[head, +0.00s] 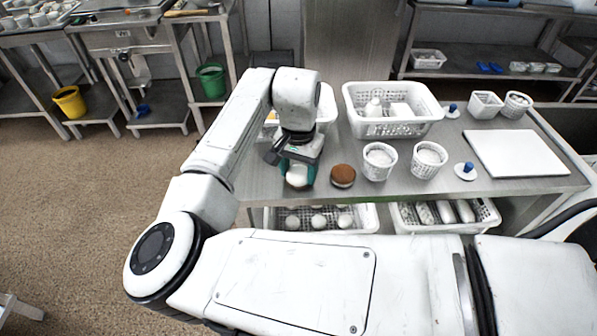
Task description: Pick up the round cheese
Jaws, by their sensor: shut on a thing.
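The round cheese (297,178) is a pale, rounded piece between the teal fingers of my gripper (298,172), near the left part of the metal table. My gripper points down and is shut on it. The fingers hide part of its sides. I cannot tell whether the cheese touches the table top.
A brown round item (343,175) sits just right of my gripper. Two small white perforated baskets (380,162) stand further right. A large white basket (393,128) is behind them. A white board (516,153) lies at the right. White baskets with round items (320,229) are on the shelf below.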

